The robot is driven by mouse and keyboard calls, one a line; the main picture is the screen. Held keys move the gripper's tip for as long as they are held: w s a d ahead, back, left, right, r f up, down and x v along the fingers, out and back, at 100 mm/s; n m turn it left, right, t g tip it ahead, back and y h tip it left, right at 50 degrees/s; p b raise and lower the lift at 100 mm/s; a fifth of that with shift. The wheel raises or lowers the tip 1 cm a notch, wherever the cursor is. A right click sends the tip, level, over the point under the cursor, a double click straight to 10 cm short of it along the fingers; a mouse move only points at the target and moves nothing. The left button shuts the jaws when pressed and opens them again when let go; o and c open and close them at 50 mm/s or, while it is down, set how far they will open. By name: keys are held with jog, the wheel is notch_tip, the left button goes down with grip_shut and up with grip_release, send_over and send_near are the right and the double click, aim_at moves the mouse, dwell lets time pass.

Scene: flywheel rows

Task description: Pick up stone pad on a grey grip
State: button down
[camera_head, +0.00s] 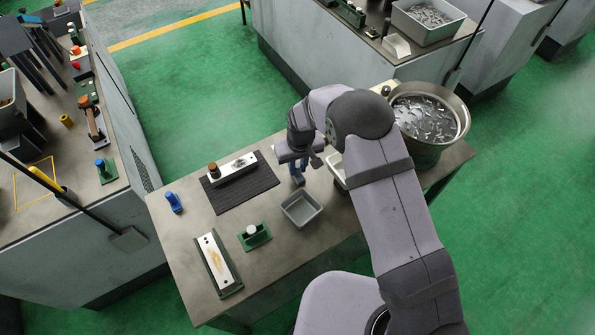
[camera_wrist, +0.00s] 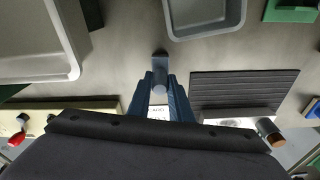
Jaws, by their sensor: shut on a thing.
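In the wrist view my gripper (camera_wrist: 160,95) has its dark blue fingers closed around a small grey piece with a rounded grey end (camera_wrist: 158,72), which I take to be the grip of the stone pad. A dark end shows beyond it. The pad's stone face cannot be made out. In the head view my gripper (camera_head: 298,178) points down over the bench, between the black mat and the small grey tray; the held piece is mostly hidden by the wrist. I cannot tell whether it touches the bench.
A ribbed black mat (camera_head: 250,193) carries a pale bar with a brown knob (camera_head: 213,169). A small empty grey tray (camera_head: 302,209), a blue-handled piece (camera_head: 174,202), a green block (camera_head: 256,237) and a long plate (camera_head: 217,262) lie around. A metal-filled pot (camera_head: 463,130) stands right.

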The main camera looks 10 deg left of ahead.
aim_at(297, 165)
jog(key=shift+r, duration=0.15)
notch_tip(297, 165, up, 10)
jog(key=b, duration=0.3)
jog(key=shift+b, duration=0.3)
